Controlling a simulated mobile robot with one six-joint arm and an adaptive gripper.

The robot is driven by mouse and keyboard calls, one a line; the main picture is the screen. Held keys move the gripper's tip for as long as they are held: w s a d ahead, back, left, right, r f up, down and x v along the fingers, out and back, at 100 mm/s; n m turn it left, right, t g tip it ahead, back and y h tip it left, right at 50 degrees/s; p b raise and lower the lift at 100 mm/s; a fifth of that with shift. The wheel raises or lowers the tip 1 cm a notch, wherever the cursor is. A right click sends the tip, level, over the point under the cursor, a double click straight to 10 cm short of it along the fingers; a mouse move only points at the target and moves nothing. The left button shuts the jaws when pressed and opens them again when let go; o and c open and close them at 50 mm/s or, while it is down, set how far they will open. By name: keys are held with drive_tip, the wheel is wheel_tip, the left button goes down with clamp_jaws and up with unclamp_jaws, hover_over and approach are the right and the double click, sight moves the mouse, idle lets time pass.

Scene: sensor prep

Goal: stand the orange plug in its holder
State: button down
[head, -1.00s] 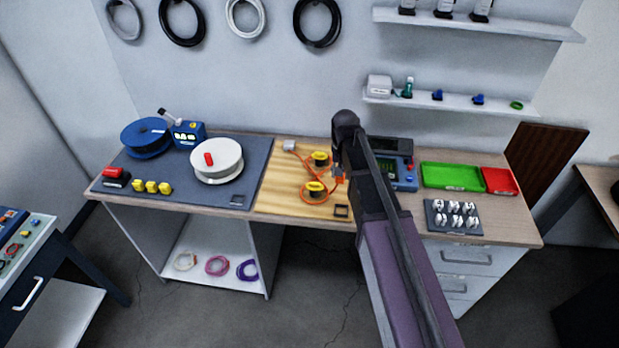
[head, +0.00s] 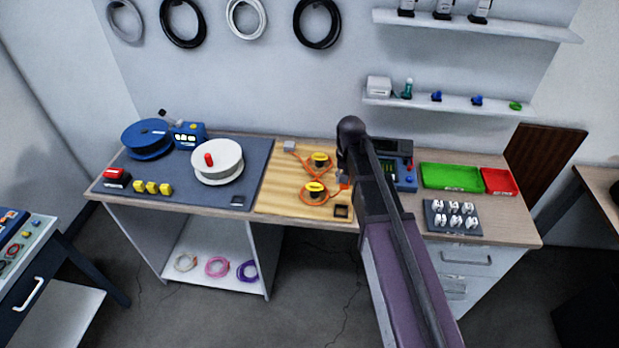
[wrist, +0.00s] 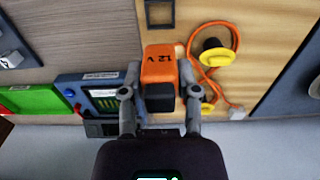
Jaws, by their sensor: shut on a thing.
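The orange plug (wrist: 160,68), marked "12 V" with a dark end, is between the fingers of my gripper (wrist: 157,84) in the wrist view. The gripper is shut on it. An orange cord (wrist: 232,48) loops around two yellow-topped posts (wrist: 214,57) beside the plug. A small dark square frame (wrist: 160,13), which looks like the holder, lies on the wood board ahead of the plug and apart from it. The holder also shows near the board's front edge in the head view (head: 342,211). My arm hides most of the gripper and plug there.
A blue meter (head: 404,178), a green tray (head: 450,176) and a red tray (head: 499,181) stand right of my arm. A grey pad with white clips (head: 453,217) lies in front of them. A white spool (head: 217,162) sits on the dark mat at left.

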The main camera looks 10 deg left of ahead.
drive_tip(key=shift+f, duration=0.2)
drive_tip(key=shift+f+b, duration=3.7)
drive_tip(key=shift+b, duration=0.15)
drive_tip(key=shift+f, duration=0.1)
drive_tip(key=shift+f+b, duration=1.3)
drive_tip(key=shift+b, duration=0.15)
drive_tip(key=shift+f+b, duration=1)
drive_tip(key=shift+c, duration=1.3)
unclamp_jaws()
drive_tip(key=shift+r, duration=0.2)
